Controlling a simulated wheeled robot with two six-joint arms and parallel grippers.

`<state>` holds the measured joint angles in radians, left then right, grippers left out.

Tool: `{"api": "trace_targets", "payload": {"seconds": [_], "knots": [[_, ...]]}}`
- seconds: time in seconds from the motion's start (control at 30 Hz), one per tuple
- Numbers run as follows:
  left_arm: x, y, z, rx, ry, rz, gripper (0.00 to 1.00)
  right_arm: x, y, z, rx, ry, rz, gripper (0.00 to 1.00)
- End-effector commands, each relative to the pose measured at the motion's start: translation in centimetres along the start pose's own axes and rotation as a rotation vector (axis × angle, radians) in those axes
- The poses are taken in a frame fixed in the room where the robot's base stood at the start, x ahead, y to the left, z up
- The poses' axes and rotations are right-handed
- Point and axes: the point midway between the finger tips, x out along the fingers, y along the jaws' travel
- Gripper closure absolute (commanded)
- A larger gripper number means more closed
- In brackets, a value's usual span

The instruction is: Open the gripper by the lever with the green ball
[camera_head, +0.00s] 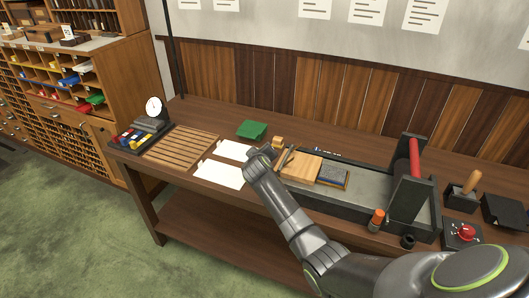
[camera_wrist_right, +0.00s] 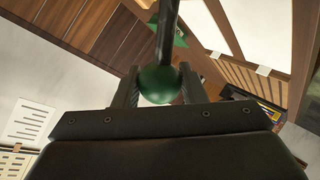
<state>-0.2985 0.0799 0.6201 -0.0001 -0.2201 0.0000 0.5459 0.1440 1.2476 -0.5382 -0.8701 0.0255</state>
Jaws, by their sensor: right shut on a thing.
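In the right wrist view, my right gripper (camera_wrist_right: 160,78) has its two dark fingers on either side of a green ball (camera_wrist_right: 160,88). The ball sits on the end of a dark lever (camera_wrist_right: 167,35) that runs to the top edge of that view. In the head view my right arm comes in from the lower right, and its gripper (camera_head: 263,154) is over the bench beside a wooden board (camera_head: 300,167). The green ball and the lever cannot be made out in the head view. My left gripper is in neither view.
A long dark press bed with a red roller (camera_head: 414,158) stands right of the gripper on the wooden bench (camera_head: 185,110).

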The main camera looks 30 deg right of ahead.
Motion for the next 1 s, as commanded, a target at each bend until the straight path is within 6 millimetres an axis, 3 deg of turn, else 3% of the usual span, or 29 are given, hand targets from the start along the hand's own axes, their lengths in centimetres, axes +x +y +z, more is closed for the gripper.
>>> {"api": "trace_targets", "payload": {"seconds": [0.63,0.67,0.8,1.0], "knots": [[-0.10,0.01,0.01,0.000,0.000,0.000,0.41,0.26,-0.51,-0.03,-0.042,-0.028,0.001,1.00],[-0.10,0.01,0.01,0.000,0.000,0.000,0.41,0.26,-0.51,-0.03,-0.042,-0.028,0.000,0.58],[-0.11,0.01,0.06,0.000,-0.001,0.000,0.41,0.26,-0.48,-0.04,-0.041,-0.027,0.001,0.43],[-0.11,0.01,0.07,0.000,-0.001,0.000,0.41,0.26,-0.44,-0.07,-0.040,-0.026,0.002,0.43]]}}
